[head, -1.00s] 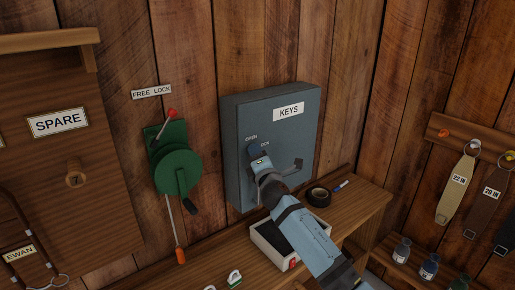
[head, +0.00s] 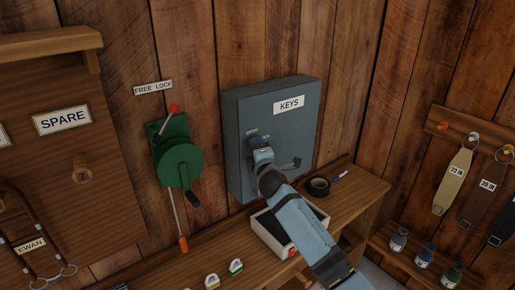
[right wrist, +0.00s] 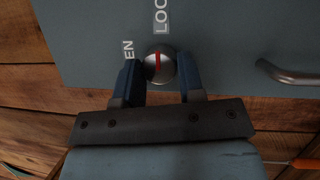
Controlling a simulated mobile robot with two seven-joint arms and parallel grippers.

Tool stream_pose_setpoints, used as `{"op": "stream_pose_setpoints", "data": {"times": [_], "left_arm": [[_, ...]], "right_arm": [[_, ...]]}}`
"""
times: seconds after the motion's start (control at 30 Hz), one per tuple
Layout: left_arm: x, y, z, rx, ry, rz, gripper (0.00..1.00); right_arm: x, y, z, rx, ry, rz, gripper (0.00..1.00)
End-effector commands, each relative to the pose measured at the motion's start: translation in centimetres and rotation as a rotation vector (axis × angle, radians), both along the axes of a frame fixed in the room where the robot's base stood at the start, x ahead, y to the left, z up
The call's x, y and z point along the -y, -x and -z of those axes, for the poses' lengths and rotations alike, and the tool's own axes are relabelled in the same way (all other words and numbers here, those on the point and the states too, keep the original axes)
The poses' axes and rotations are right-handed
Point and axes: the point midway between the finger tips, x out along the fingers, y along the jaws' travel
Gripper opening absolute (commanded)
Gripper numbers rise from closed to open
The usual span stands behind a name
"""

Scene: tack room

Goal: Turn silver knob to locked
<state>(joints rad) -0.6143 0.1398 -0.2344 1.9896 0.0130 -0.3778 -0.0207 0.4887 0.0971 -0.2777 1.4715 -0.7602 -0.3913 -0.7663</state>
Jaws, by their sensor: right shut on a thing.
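The silver knob (right wrist: 161,66) is on the grey key cabinet (head: 237,150), which has a KEYS label. In the right wrist view its red line runs nearly straight up toward the partly cut-off LOCK label (right wrist: 161,17). The partly hidden OPEN label (right wrist: 127,50) is to its upper left. My right gripper (right wrist: 160,74) is shut on the knob, with one dark blue finger on each side. In the head view my right gripper (head: 260,147) covers the knob. My left gripper is not in view.
A bent handle (right wrist: 288,74) sticks out of the cabinet right of the knob. A green winch (head: 180,165) hangs on the wall to the left. Below are an open tray (head: 262,235) and a tape roll (head: 318,186) on the wooden shelf (head: 355,197).

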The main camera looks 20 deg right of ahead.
Motion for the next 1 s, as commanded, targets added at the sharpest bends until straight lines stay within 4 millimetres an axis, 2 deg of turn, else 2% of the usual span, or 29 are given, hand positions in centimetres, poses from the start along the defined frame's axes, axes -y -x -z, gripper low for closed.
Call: {"op": "stream_pose_setpoints", "data": {"times": [0.07, 0.1, 0.2, 0.57, 0.67, 1.0], "left_arm": [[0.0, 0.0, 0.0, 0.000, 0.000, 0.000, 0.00], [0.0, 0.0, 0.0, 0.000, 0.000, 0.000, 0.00], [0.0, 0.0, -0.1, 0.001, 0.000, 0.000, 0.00], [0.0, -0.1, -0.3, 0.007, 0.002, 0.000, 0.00], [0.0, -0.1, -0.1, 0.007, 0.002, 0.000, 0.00], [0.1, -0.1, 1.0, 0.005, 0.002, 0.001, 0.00]], "right_arm": [[0.0, 0.0, 0.0, 0.000, -0.002, 0.000, 0.12], [0.0, 0.0, 0.0, 0.000, -0.002, 0.000, 0.43], [0.0, 0.0, 0.0, 0.000, -0.001, 0.000, 0.61], [0.0, 0.6, 0.1, 0.001, 0.000, 0.000, 0.61], [-0.1, 2.1, 0.4, 0.000, -0.001, 0.000, 0.61], [-0.4, 9.7, 1.4, -0.001, -0.001, -0.001, 0.61]]}}
